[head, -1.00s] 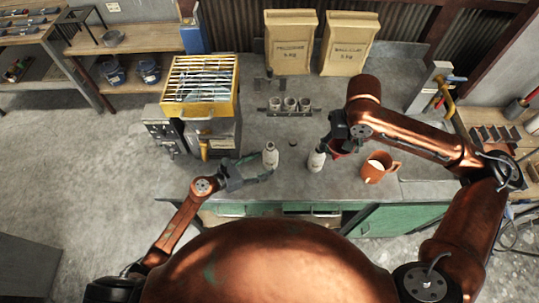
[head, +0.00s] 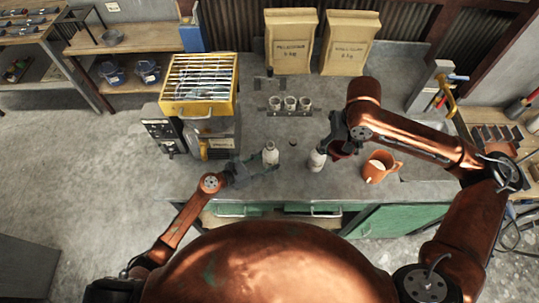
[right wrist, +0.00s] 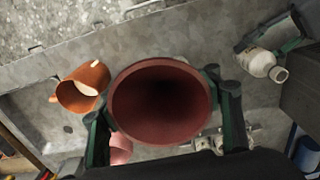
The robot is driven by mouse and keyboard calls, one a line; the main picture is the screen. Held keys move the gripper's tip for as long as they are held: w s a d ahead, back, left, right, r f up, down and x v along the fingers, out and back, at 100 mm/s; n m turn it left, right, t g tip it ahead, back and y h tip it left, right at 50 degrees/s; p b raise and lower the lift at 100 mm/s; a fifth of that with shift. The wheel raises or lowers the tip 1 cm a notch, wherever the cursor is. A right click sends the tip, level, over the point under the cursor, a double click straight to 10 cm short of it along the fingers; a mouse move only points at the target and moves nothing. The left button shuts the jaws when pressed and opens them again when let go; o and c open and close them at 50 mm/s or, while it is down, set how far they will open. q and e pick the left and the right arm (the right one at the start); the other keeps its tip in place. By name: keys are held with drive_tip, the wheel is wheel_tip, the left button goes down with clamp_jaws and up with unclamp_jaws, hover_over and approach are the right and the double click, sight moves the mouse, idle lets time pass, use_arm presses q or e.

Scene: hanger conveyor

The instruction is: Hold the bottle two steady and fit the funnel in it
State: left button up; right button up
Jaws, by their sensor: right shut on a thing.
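My right gripper (right wrist: 165,112) is shut on the dark red funnel (right wrist: 160,100), whose wide mouth faces the right wrist camera. In the head view the funnel (head: 343,149) is partly hidden by this gripper, just right of a white bottle (head: 317,158) standing on the bench. Another white bottle (head: 270,154) stands to the left, with my left gripper (head: 262,168) close against it. The right wrist view shows that bottle (right wrist: 262,63) with dark green fingers beside it; whether they grip it is unclear. The funnel's spout is hidden.
An orange jug (head: 378,168) with white contents stands right of the funnel. A rack of small cups (head: 290,105) is behind the bottles. A yellow-topped unit (head: 200,90) stands left, and two paper sacks (head: 290,42) stand at the back.

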idle(0.3)
drive_tip(key=w+a+r+m, duration=0.15)
drive_tip(key=w+a, duration=0.35)
drive_tip(key=a, duration=0.5)
drive_tip(key=r, duration=0.2)
hover_over(270, 154)
drive_tip(key=w, duration=0.2)
drive_tip(key=shift+m, duration=0.35)
drive_tip(key=shift+s+d+f, duration=0.1)
drive_tip(key=shift+s+f, duration=0.05)
drive_tip(key=shift+f, duration=2.75)
drive_tip(key=shift+f, duration=2)
drive_tip(key=o, duration=1.1)
drive_tip(key=shift+o, duration=0.3)
drive_tip(key=o, duration=0.6)
drive_tip(key=shift+c, duration=0.2)
